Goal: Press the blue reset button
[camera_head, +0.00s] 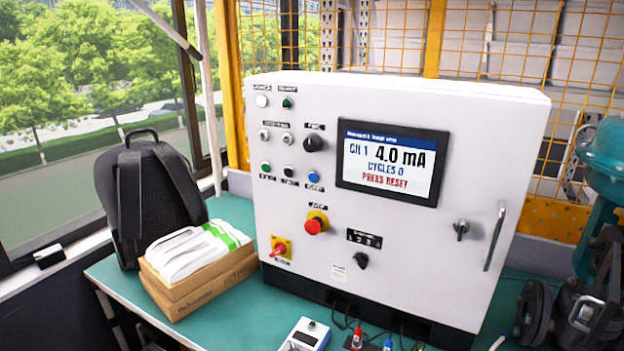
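The blue reset button (313,177) is on the front of a white control cabinet (420,270). It sits at the right end of a row, beside a black button (288,169) and a green button (266,166). Its label is too small to read surely. A screen (392,162) to its right shows "CH 1 4.0 mA", "CYCLES 0" and "PRESS RESET". Neither of my grippers is in view, and nothing covers the button.
A red emergency-stop knob (316,222) is below the blue button and a black knob (312,143) above it. The green table (235,325) holds a cardboard box (200,285), a backpack (150,195) and a small white device (305,336). Dark equipment (585,310) stands at right.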

